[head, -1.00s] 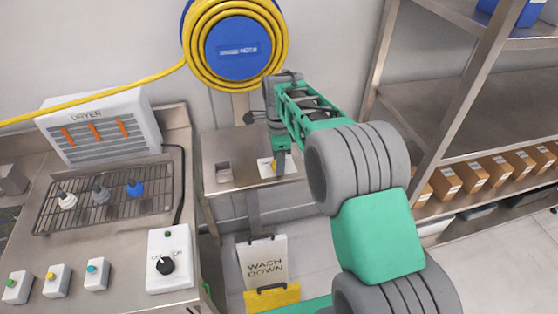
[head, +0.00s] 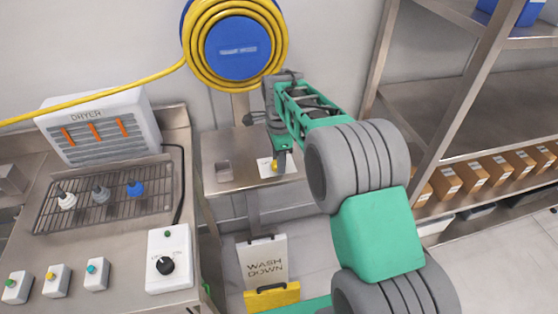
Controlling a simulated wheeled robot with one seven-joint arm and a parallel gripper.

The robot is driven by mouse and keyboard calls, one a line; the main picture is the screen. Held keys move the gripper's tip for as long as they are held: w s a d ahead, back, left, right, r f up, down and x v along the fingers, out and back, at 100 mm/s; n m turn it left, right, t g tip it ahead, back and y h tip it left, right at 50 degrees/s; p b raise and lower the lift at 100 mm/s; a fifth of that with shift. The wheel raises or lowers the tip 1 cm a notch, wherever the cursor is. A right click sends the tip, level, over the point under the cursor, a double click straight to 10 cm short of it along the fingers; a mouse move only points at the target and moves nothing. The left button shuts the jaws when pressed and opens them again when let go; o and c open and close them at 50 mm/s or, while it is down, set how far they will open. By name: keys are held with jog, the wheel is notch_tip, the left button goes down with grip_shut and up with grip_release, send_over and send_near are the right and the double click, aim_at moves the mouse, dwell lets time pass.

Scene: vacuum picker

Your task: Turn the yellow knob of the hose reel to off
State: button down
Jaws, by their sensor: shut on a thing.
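The hose reel (head: 238,50) hangs on the wall at the top, with a blue hub and a coiled yellow hose. Below it, a small steel table carries a white plate (head: 264,168) with the yellow knob (head: 274,167) on it. Only a small part of the knob shows beside my fingers. My gripper (head: 279,165) points down at the plate and is shut on the yellow knob. My fingers and wrist hide most of the knob, so its pointing direction and the plate's markings cannot be read.
A small steel block (head: 223,171) sits left on the same table. The dryer (head: 98,127), a wire rack (head: 105,196) and a black-knobbed switch box (head: 168,261) stand on the left counter. A "WASH DOWN" sign (head: 264,262) stands below. Steel shelving with boxes (head: 470,177) is at right.

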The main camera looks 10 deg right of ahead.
jog(key=n, duration=0.4)
jog(key=shift+w, duration=0.1)
jog(key=n, duration=0.3)
jog(key=shift+n, duration=0.4)
jog(key=n, duration=0.6)
jog(key=shift+w+a+n, duration=0.1)
jog(key=shift+a+n, duration=0.05)
jog(key=shift+n, duration=0.15)
jog(key=c, duration=1)
grip_release()
notch_tip(320, 180, up, 8)
jog(key=shift+f+b, duration=0.1)
jog(key=shift+b, duration=0.55)
